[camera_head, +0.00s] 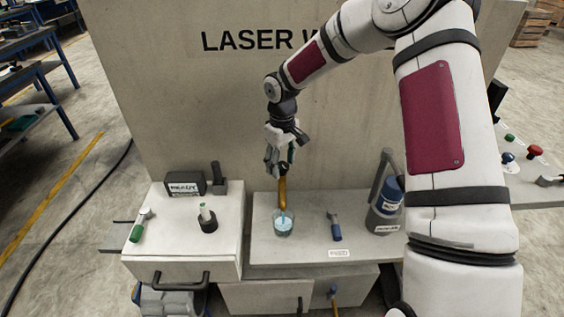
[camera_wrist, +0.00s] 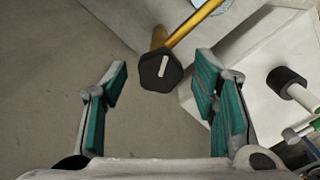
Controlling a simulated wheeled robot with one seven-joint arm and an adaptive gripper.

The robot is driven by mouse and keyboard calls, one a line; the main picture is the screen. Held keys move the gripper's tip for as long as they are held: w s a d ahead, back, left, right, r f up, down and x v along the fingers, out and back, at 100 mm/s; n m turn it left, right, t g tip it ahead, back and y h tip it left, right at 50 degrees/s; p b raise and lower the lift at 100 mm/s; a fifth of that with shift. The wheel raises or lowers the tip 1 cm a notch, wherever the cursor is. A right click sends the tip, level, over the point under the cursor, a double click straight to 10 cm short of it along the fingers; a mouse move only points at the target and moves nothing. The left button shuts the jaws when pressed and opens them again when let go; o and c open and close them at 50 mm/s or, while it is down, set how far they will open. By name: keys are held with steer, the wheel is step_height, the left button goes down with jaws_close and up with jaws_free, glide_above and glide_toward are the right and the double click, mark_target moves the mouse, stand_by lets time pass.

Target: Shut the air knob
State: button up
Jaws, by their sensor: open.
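A black faceted knob (camera_wrist: 160,72) with a white bar mark sits on the end of a gold pipe (camera_wrist: 190,27) in the wrist view. It is probably the air knob; I see no readable label on it. In the head view the gold pipe (camera_head: 282,192) rises from a glass of blue liquid (camera_head: 283,223), and the knob (camera_head: 284,168) at its top is partly hidden by my gripper (camera_head: 277,157). My gripper is open and empty. In the wrist view the knob shows between and beyond the teal-padded fingers, with gaps on both sides.
A grey wall stands close behind. The left block (camera_head: 225,232) bears a dark labelled box (camera_head: 186,183), a vial in a black holder (camera_head: 208,219) and a green-handled tool (camera_head: 138,228). A blue-handled tool (camera_head: 335,228) and a blue bottle (camera_head: 387,199) stand right of the glass.

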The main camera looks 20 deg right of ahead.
steer(key=c, duration=1.2)
steer(key=shift+o, duration=0.2)
steer(key=shift+m, duration=0.3)
steer(key=m+b, duration=0.1)
steer(key=m, duration=0.3)
steer(key=m+b, duration=0.2)
steer(key=m, duration=1)
steer(key=shift+b, duration=0.35)
steer(key=m, duration=0.3)
steer(key=shift+m, duration=0.4)
steer(key=shift+m+p, duration=0.4)
steer(key=shift+m, duration=1.4)
